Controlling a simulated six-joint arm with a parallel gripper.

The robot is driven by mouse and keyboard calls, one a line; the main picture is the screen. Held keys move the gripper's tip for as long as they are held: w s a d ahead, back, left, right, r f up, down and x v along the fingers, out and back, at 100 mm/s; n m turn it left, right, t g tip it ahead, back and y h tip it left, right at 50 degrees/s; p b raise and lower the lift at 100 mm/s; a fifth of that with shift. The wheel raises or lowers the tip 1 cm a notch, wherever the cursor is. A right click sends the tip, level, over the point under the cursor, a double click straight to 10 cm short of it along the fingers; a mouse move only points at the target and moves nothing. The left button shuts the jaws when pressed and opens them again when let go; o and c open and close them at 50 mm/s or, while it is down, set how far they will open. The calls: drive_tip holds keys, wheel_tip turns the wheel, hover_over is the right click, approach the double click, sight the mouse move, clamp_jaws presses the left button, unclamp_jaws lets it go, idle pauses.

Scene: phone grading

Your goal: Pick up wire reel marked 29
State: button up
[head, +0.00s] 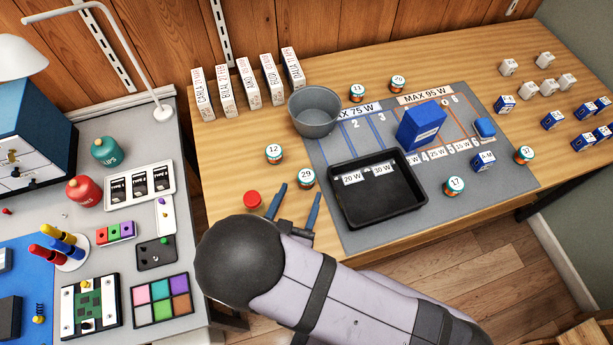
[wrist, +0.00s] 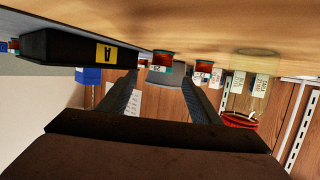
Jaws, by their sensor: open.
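The wire reel marked 29 (head: 307,178) stands on the wooden table, just left of the grey mat and the black tray. It has a white top with a dark number and a teal and reddish side. My gripper (head: 300,189) is open and empty, low over the table on the near side of this reel, fingers pointing toward it. In the wrist view, which looks upside down, the reel (wrist: 162,62) appears ahead, between the two blue fingertips (wrist: 159,76). The fingers do not appear to touch it.
Reel 12 (head: 274,153) stands further back and left. A black tray (head: 423,208) lies close on the right, a grey bowl (head: 307,128) behind. A red round object (head: 253,198) sits left of my gripper. Other reels, such as 17 (head: 454,186), stand further right.

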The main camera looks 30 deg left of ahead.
sight(306, 177)
drive_tip(key=shift+w+a+p, duration=0.1)
drive_tip(key=shift+w+p, duration=0.25)
drive_tip(key=shift+w, duration=0.2)
drive_tip(key=shift+p+x, duration=0.6)
drive_tip(key=shift+x, duration=1.45)
drive_tip(key=shift+s+a, duration=0.1)
drive_tip(key=shift+a, duration=0.05)
drive_tip(key=c, duration=1.1)
